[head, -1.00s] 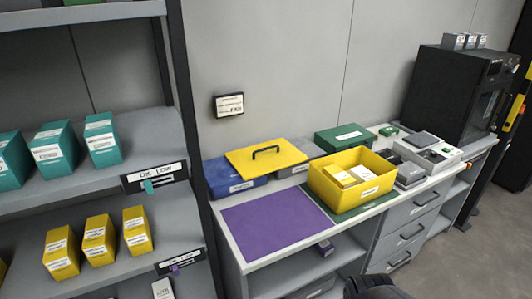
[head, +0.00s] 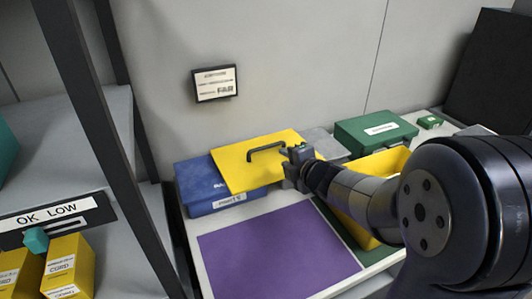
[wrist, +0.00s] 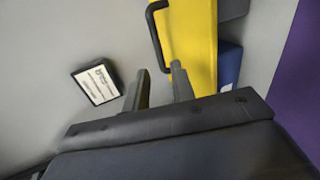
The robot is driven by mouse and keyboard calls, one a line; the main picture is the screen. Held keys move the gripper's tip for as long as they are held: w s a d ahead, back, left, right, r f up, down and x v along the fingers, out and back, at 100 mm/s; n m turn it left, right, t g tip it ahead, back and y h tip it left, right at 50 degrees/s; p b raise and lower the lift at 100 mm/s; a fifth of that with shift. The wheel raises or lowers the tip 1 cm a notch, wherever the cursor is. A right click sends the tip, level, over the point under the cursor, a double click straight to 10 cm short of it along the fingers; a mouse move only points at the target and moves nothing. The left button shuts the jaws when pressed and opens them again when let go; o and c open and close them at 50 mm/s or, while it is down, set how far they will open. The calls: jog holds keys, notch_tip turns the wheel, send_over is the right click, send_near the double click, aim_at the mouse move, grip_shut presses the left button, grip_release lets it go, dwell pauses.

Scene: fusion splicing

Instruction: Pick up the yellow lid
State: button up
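The yellow lid (head: 236,169) is a flat plate with a dark bar handle (head: 266,148). It lies partly over a blue box (head: 204,193) at the back of the bench. My gripper (head: 290,160) is at the right end of the handle in the head view. In the wrist view, my gripper (wrist: 160,82) shows two fingers spread apart with nothing between them. There the lid (wrist: 195,45) and its handle (wrist: 158,30) lie beyond the fingers, up and to the right. My arm hides part of the lid's right side in the head view.
A purple mat (head: 270,255) lies clear in front of the lid. A yellow bin (head: 385,165) stands to the right, partly hidden by my arm. A green box (head: 375,132) is behind it. A small sign (head: 214,84) hangs on the wall. Shelves (head: 110,130) stand at the left.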

aim_at(268, 148)
jog(key=x, duration=1)
jog(key=shift+w+a+r, duration=0.1)
jog(key=shift+w+r, duration=0.05)
jog(key=shift+w, duration=0.15)
jog(key=shift+c, duration=0.2)
grip_shut()
